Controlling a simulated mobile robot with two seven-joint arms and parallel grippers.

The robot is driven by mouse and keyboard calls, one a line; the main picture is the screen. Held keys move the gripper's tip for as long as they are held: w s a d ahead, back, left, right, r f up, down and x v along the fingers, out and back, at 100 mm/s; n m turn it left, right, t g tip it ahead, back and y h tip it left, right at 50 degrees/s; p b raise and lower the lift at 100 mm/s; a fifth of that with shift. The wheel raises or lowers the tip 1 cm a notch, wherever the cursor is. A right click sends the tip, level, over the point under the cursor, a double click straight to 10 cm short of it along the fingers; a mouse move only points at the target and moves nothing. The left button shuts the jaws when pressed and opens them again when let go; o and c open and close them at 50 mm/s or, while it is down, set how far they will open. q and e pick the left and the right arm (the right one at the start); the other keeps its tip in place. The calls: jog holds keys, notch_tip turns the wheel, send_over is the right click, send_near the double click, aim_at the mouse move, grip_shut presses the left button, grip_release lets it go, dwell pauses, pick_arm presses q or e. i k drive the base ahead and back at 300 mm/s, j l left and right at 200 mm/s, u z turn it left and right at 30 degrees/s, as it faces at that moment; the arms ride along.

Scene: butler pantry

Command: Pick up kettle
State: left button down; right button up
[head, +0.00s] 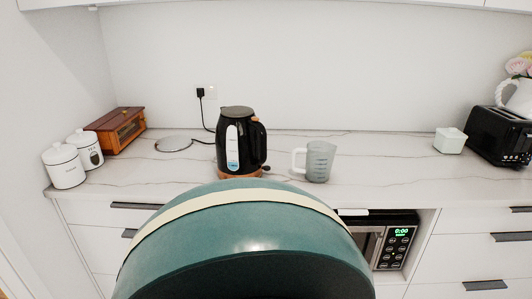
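The black kettle (227,148) stands upright on the white marbled counter, with its handle on the right side and a water window on its front. A copper-coloured band runs around its bottom. A round metal disc, perhaps its base (173,144), lies on the counter to its left, with a black cord running to a wall socket. Neither of my grippers is in view.
A measuring jug (320,163) stands close to the kettle's right. White canisters (63,167) and a wooden box (122,130) stand at the left. A white cube (449,141) and black toaster (497,137) stand at the right. A large green rounded shape (245,240) blocks the lower middle.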

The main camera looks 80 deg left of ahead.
aim_at(241, 143)
jog(key=u, duration=2.3)
